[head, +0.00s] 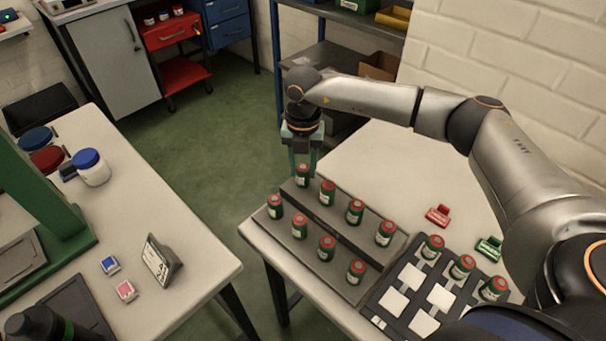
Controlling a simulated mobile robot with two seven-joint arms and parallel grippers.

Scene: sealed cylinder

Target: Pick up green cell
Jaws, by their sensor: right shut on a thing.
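My right gripper (302,168) points straight down at the far corner of a grey stepped rack (332,225). It is shut on a green cell (302,178) with a red top, held between its fingers. The cell's bottom is at or just above the rack's upper step; I cannot tell if it still touches. Other green cells stand upright on the rack: three on the upper step, such as this one (328,192), and several on the lower step, such as this one (275,207). My left gripper is not in view.
A dark tray (377,306) with white squares holds three green cells (462,267) along its right side. A red clip-like piece (438,215) and a green one (489,249) lie on the table. A second table (190,240) stands left, across a floor gap.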

